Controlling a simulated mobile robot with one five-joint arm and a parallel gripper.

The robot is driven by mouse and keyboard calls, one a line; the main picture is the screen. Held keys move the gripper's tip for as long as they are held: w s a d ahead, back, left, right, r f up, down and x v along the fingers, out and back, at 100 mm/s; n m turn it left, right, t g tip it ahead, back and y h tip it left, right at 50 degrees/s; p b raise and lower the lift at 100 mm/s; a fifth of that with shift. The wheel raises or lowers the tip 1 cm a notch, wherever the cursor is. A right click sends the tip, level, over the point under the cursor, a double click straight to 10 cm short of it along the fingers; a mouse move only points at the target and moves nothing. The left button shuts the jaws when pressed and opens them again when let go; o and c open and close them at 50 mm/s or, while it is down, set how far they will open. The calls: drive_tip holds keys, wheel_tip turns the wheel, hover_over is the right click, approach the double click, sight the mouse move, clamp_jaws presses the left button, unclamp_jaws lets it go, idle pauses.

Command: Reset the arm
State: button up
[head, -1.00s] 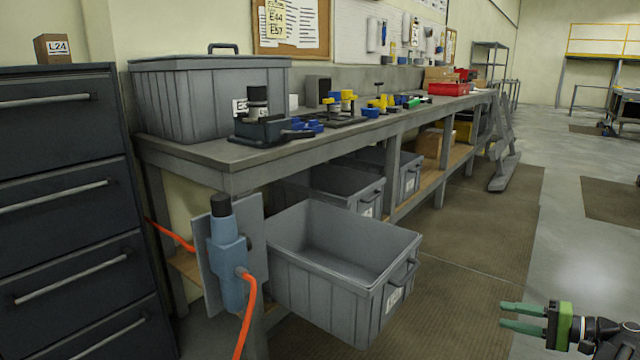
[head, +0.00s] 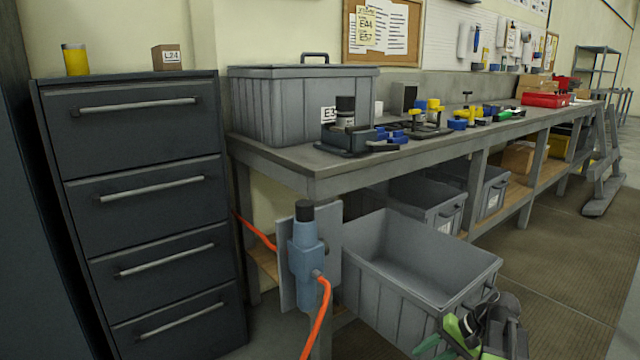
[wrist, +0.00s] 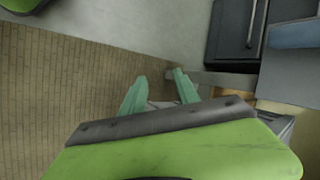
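My gripper (head: 430,347) has green fingers and is at the bottom edge of the head view, right of centre. It shows in front of the lower corner of an open grey bin (head: 375,292). In the wrist view my gripper (wrist: 160,84) has its two pale green fingers apart, with nothing held between them. Part of the fingers is cut off by the lower edge of the head view.
A dark drawer cabinet (head: 150,150) stands left of a long workbench (head: 310,165). A blue device (head: 305,255) with an orange cable is mounted at the bench's near end. A lidded grey bin (head: 300,100) sits on the bench.

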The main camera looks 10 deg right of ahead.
drive_tip(key=a+f+n+g+h+p, duration=0.25)
drive_tip(key=a+n+h, duration=0.45)
drive_tip(key=a, duration=1.7)
wheel_tip(320, 180, up, 39)
drive_tip(key=p, duration=3.8)
drive_tip(key=shift+w+d, duration=0.2)
drive_tip(key=shift+w, duration=0.1)
drive_tip(key=shift+f+g, duration=0.1)
drive_tip(key=shift+g, duration=0.15)
